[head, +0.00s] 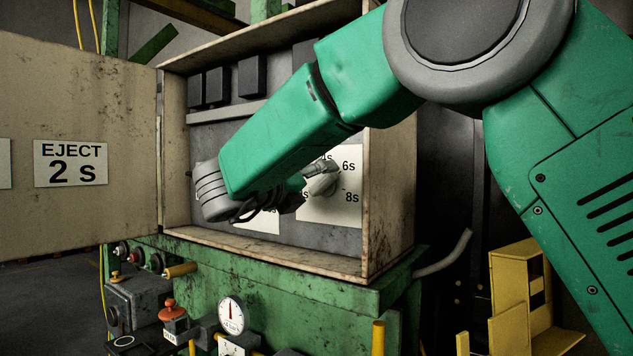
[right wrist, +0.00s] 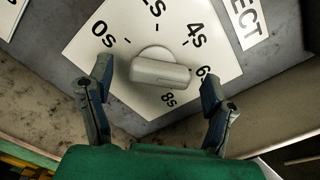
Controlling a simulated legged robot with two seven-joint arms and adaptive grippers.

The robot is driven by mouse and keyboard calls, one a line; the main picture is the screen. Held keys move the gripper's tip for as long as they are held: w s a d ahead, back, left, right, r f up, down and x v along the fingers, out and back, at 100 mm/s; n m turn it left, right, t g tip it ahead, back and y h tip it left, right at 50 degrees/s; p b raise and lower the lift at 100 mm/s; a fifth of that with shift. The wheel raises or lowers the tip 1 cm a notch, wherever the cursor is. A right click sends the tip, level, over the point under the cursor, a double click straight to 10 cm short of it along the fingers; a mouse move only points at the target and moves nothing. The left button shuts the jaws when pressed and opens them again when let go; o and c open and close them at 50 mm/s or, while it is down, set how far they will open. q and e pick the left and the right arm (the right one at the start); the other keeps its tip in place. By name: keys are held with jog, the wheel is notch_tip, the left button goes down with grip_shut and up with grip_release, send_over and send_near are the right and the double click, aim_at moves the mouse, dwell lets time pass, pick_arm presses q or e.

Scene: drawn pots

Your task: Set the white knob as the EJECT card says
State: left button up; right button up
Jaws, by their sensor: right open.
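The EJECT card (head: 70,163), on the open door at the left of the head view, reads 2 s. The white knob (right wrist: 160,73) sits on a white dial plate (right wrist: 100,52) marked 0s, 2s, 4s, 6s and 8s. Its bar lies nearly level in the right wrist view, one end towards 6s; I cannot tell which end points. The knob (head: 322,183) is partly hidden by my arm in the head view. My right gripper (right wrist: 156,84) is open, one finger on each side of the knob, with visible gaps. My left gripper is not in view.
The beige cabinet's side wall (head: 390,200) and bottom lip (head: 270,252) frame the panel. An EJECT label (right wrist: 247,20) is beside the dial plate. Another white plate (head: 258,222) is left of the dial. Below are a gauge (head: 231,315) and a red knob (head: 172,312).

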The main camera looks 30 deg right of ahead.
jog(key=shift+x, duration=0.9)
jog(key=shift+a, duration=0.15)
jog(key=c, duration=1.2)
jog(key=shift+o, duration=0.2)
